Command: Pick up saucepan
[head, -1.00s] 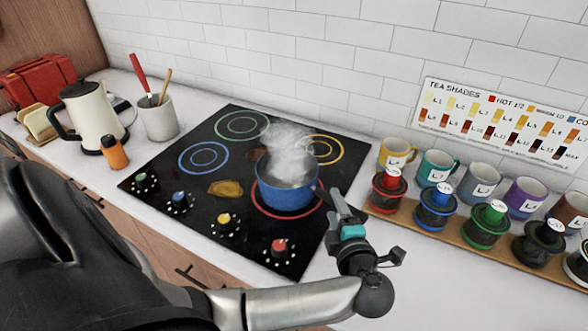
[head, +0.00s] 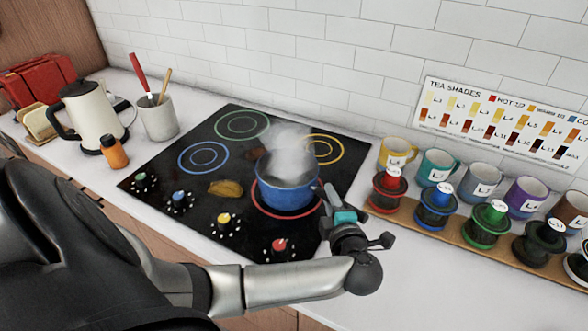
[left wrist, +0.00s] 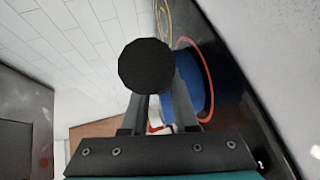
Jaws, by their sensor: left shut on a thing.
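The blue saucepan (head: 288,197) sits upright on the red-ringed burner at the front right of the black cooktop (head: 205,235), with white steam rising from it. My left gripper (head: 330,196) is at the right side of the saucepan and shut on its handle, which is mostly hidden by the fingers in the head view. In the left wrist view the dark round handle end (left wrist: 146,66) stands between the fingers, with the blue pan wall (left wrist: 192,82) behind it. My right gripper is not in view.
Several mugs and lidded tea jars stand right of the cooktop, on and behind a wooden board (head: 462,236). A kettle (head: 92,112), an orange bottle (head: 114,152) and a utensil crock (head: 158,118) stand at left. White counter in front of the board is clear.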

